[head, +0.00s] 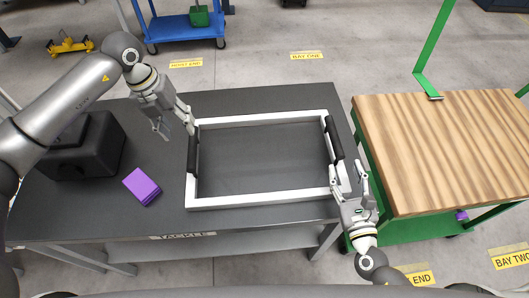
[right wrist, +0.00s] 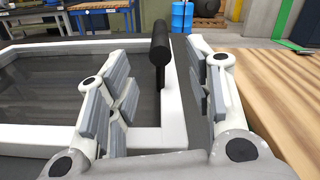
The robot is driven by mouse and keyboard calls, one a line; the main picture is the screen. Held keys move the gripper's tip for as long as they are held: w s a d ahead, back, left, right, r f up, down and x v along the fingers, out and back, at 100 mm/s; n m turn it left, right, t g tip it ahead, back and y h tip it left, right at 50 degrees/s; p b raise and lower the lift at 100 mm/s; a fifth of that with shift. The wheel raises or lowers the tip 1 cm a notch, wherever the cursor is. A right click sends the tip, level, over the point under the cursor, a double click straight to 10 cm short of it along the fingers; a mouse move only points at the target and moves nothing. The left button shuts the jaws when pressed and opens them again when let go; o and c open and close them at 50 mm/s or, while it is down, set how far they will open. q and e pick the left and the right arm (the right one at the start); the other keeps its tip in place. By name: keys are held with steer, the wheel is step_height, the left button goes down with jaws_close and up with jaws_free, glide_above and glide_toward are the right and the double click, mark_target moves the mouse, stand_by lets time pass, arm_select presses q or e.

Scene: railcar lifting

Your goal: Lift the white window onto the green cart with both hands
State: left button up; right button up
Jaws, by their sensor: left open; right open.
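The white window (head: 262,202) is a rectangular frame lying flat on the dark table (head: 80,219), with a black handle on each short side. The left handle (head: 193,152) is beside my left gripper (head: 176,127), which is open and empty near the window's far left corner. My right gripper (head: 348,178) is open at the near right corner, close to the right handle (head: 334,138). In the right wrist view, the right handle (right wrist: 160,45) stands up between and beyond the open fingers (right wrist: 165,100). The green cart (head: 443,227) with a wooden top (head: 450,150) stands right of the table; its top is empty.
A purple block (head: 141,186) and a black case (head: 85,150) are on the table's left side. The cart has a green upright (head: 435,45) at its far side. A blue trolley (head: 180,27) stands on the floor behind the table.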

mark_target(192, 142)
arm_select(q)
steer(key=f, duration=0.3)
steer(key=d+f, duration=0.1)
steer(key=f, duration=0.2)
steer(key=d+f, duration=0.1)
steer(key=f, duration=0.3)
arm_select(e)
steer(key=w, duration=1)
steer(key=shift+a, duration=0.4)
arm_select(q)
jaws_close()
arm_select(e)
jaws_close()
arm_select(q)
steer(key=shift+w+r, duration=0.25)
arm_select(e)
steer(key=shift+w+r, duration=0.2)
steer(key=shift+r, duration=0.1)
